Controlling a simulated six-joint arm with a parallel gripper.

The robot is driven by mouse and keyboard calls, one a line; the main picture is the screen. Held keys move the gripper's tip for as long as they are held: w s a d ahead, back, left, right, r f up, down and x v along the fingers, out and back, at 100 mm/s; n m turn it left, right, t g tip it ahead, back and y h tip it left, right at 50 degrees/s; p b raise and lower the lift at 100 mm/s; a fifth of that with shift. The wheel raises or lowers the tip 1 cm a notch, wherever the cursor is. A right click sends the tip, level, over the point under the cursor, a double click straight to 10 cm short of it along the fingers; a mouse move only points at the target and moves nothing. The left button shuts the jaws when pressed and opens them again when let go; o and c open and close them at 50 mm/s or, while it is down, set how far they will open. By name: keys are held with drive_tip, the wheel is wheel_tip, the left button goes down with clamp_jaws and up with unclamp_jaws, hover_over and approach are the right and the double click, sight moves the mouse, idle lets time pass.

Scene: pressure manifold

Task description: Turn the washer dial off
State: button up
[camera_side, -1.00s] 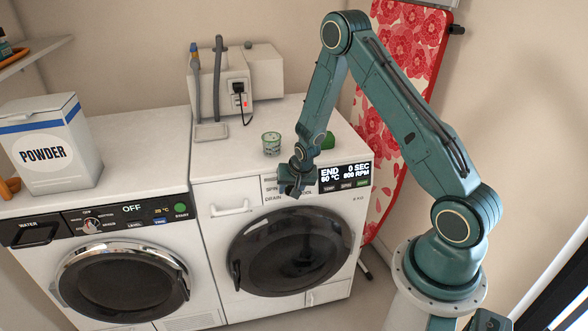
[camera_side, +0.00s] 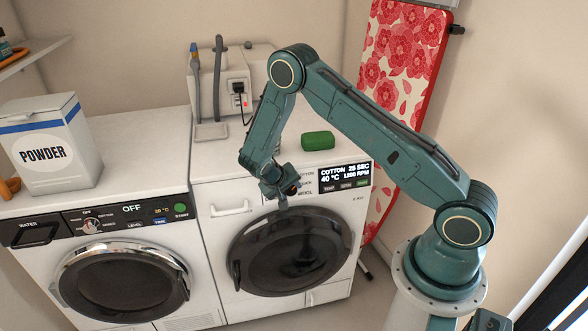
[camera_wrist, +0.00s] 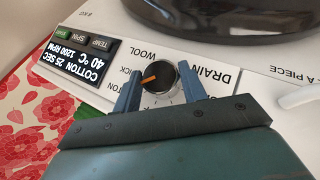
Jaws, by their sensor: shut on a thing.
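The right-hand washer (camera_side: 222,180) has a display (camera_side: 345,178) reading COTTON, 25 SEC, 40 °C, 1200 RPM. Its dial (camera_wrist: 160,77) is round and black with an orange pointer, seen in the wrist view among program labels such as WOOL and DRAIN. The pointer aims to the left and slightly down in that view. My gripper (camera_wrist: 159,72) is shut on the dial, with one blue finger on each side of it. In the side view my gripper (camera_side: 282,192) is at the washer's control panel and hides most of the dial.
The left machine (camera_side: 130,225) shows OFF. A POWDER box (camera_side: 50,145) stands on it. A green soap-like block (camera_side: 318,141) lies on the right washer's top. A grey-white device (camera_side: 222,82) with hoses stands behind. The floral ironing board (camera_side: 408,60) stands at the right.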

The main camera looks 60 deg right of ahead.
drive_tip(key=n+h, duration=0.1)
drive_tip(key=n+g+h, duration=0.1)
drive_tip(key=h, duration=0.1)
drive_tip(key=shift+a+f+g, duration=0.2)
drive_tip(key=shift+f+g, duration=0.1)
drive_tip(key=n+h, duration=0.3)
drive_tip(key=h, duration=0.1)
drive_tip(key=shift+f+g, duration=0.15)
drive_tip(key=shift+g, duration=0.25)
drive_tip(key=o, duration=1)
drive_tip(key=shift+c, duration=0.2)
drive_tip(key=shift+w+a, duration=0.1)
